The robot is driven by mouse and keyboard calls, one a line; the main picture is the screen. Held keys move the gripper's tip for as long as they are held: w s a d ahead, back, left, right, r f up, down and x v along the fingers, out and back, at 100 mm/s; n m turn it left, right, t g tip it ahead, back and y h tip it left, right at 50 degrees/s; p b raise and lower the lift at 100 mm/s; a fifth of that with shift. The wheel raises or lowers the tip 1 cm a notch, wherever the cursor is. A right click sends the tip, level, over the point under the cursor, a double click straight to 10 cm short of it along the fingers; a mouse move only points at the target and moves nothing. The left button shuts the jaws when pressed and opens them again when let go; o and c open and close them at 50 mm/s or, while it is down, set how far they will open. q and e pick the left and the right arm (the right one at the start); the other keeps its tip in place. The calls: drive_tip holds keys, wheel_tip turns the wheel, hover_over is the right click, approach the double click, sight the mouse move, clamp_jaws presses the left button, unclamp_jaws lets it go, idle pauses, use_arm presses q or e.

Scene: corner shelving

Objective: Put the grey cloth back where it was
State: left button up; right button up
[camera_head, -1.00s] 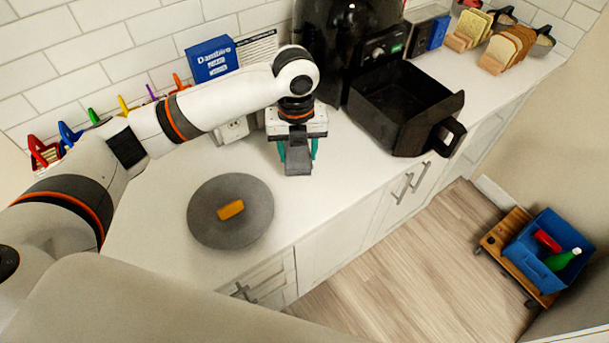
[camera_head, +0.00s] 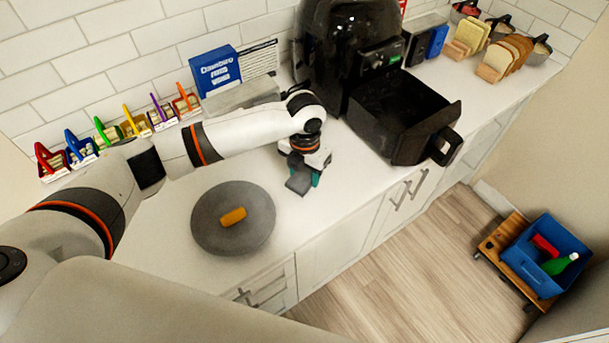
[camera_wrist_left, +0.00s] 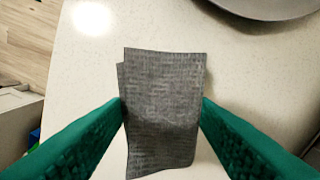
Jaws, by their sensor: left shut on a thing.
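The grey cloth (camera_head: 298,186) is a small dark folded piece. It hangs from my left gripper (camera_head: 306,178) above the white counter, in front of the black air fryer. In the left wrist view the cloth (camera_wrist_left: 163,105) is pinched between the two green fingers (camera_wrist_left: 162,112), and its free end spreads over the pale counter. I cannot tell how high it is above the counter. My right gripper is not in view.
A round grey lid (camera_head: 210,225) with an orange handle lies on the counter at left. The air fryer's open drawer (camera_head: 447,120) juts out at right. Coloured clips (camera_head: 83,150) and a blue box (camera_head: 216,70) stand along the wall. The counter's front edge is close.

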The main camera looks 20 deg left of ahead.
use_arm(q)
wheel_tip(320, 180, down, 2)
drive_tip(key=shift+f, duration=0.2)
drive_tip(key=shift+f, duration=0.2)
drive_tip(key=o, duration=0.9)
